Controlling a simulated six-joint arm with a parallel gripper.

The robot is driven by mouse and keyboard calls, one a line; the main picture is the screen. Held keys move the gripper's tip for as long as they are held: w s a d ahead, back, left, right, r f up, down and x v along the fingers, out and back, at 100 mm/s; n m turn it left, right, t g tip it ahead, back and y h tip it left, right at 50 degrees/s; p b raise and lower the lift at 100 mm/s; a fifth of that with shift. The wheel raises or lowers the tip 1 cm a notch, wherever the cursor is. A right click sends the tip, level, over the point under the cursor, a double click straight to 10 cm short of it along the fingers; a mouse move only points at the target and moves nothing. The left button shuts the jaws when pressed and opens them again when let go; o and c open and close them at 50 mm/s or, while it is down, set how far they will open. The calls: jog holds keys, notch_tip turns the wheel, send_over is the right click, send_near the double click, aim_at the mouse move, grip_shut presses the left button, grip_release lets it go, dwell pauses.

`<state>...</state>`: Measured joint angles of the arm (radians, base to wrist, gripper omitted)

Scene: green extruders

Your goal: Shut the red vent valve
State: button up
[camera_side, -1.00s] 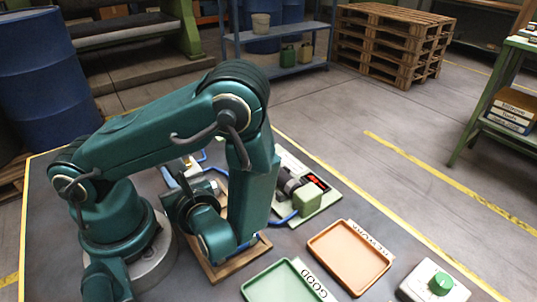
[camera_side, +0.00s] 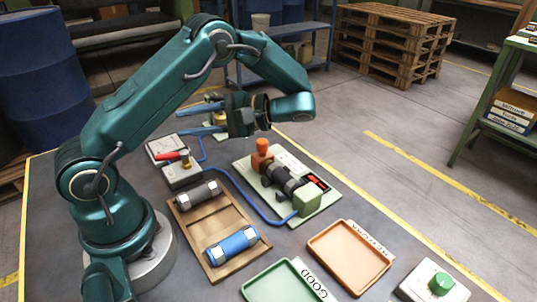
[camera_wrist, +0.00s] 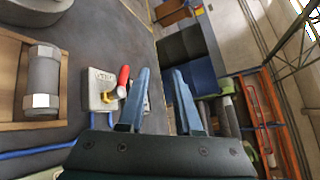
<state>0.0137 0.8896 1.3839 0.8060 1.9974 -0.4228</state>
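The vent valve's red handle (camera_side: 168,156) sits on a small pale block (camera_side: 183,175) with a brass fitting (camera_side: 186,160), at the back left of the table. In the side view the handle points left from the fitting. In the wrist view the red handle (camera_wrist: 123,77) and the block (camera_wrist: 101,88) lie just left of the fingers. My gripper (camera_side: 184,122) is above and behind the valve, fingers pointing left, not touching it. It is open and empty; the gap between its blue fingers also shows in the wrist view (camera_wrist: 160,74).
A blue hose (camera_side: 238,188) runs from the valve to a green plate (camera_side: 325,204) carrying an orange-topped cylinder and dark barrel. A wooden tray (camera_side: 215,216) holds a grey and a blue cylinder. Orange (camera_side: 350,288) and green (camera_side: 250,293) trays and a green-button box (camera_side: 457,292) are in front.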

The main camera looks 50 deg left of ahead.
send_near(175, 156)
jog(key=x, duration=0.4)
jog(key=shift+s+a+f, duration=0.15)
jog(key=shift+s+f, duration=0.05)
jog(key=x, duration=0.7)
jog(key=shift+s+a, duration=0.15)
jog(key=shift+s, duration=0.05)
jog(key=shift+r, duration=0.1)
grip_shut()
